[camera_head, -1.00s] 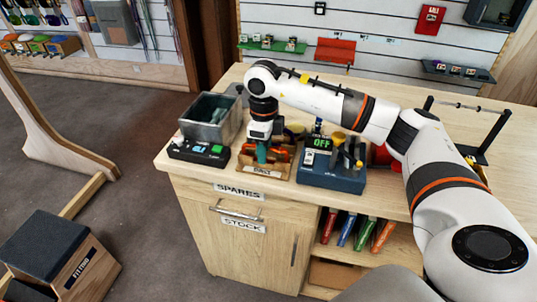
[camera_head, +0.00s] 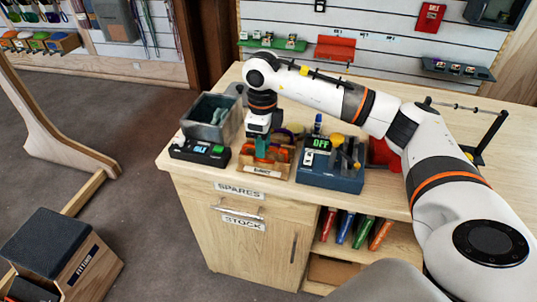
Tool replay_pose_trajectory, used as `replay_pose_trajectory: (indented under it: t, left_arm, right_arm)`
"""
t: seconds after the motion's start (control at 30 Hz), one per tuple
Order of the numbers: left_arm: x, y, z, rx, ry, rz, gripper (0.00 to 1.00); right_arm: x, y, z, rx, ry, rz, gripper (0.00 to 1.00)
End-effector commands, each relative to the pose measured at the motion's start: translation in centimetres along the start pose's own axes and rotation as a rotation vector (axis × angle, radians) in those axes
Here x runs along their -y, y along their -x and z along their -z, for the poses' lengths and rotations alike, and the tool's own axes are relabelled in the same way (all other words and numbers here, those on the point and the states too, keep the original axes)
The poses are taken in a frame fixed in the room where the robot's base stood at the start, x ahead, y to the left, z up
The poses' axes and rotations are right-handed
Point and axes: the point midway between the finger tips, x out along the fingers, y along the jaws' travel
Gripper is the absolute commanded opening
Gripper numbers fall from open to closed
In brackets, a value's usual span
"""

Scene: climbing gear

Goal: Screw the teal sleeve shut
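The teal sleeve (camera_head: 262,148) shows as a small upright teal piece at the wooden holder (camera_head: 278,168) near the bench's front edge. My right gripper (camera_head: 262,137) points straight down over it, with its fingers at the sleeve's upper part. The fingers are too small and too hidden to tell whether they are closed on it. What the sleeve is fitted on is hidden, apart from orange-red pieces beside it in the holder. My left gripper is not in view.
A grey bin (camera_head: 212,119) and a black box with a lit display and green button (camera_head: 200,152) stand left of the holder. A blue unit reading OFF (camera_head: 330,170) stands close on its right. The bench top (camera_head: 400,187) is clear nearer the front right.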

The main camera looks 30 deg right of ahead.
Motion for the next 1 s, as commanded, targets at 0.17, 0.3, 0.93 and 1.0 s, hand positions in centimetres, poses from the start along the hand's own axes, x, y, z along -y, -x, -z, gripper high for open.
replay_pose_trajectory:
  t: [0.17, 0.3, 0.93, 1.0]
  left_arm:
    - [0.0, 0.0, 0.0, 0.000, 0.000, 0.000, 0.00]
    - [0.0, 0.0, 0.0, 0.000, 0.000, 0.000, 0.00]
    - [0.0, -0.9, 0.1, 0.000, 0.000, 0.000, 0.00]
    - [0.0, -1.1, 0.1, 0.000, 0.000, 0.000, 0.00]
  right_arm:
    - [0.4, 0.0, 0.0, 0.001, -0.001, 0.000, 0.40]
    - [0.6, 0.0, 0.0, 0.001, 0.000, 0.000, 0.40]
    - [1.0, -1.3, 0.0, 0.001, 0.000, 0.002, 0.40]
    - [1.0, -1.5, 0.0, 0.001, 0.000, 0.002, 0.40]
